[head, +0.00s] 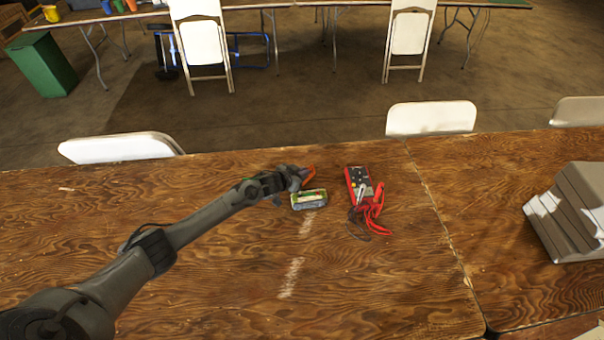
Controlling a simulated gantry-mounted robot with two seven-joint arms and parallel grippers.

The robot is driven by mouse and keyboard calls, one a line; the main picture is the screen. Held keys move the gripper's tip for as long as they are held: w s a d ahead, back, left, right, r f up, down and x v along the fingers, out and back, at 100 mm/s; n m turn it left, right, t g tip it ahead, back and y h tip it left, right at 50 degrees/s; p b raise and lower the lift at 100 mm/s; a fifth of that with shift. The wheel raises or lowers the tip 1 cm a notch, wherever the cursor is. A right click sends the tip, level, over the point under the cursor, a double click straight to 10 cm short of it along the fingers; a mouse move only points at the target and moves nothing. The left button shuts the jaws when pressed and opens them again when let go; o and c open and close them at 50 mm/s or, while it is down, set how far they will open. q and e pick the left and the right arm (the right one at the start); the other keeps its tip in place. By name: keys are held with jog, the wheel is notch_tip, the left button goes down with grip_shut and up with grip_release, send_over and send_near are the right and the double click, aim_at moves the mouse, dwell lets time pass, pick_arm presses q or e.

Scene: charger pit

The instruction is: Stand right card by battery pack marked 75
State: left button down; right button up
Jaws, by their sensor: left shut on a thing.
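My left gripper (296,179) reaches in from the left over the middle of the table. I cannot tell whether the orange piece touches the pack or the table. My right gripper is not in view.
A red meter (358,184) with a dark face lies to the right of the pack, with tangled red leads (371,212) at its lower end. A stack of grey-white boxes or binders (570,215) stands at the right. The wooden table (380,285) is clear in front.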

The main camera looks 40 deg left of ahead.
pick_arm(q)
jog(key=c, duration=1.2)
grip_release()
jog(key=shift+s, duration=0.1)
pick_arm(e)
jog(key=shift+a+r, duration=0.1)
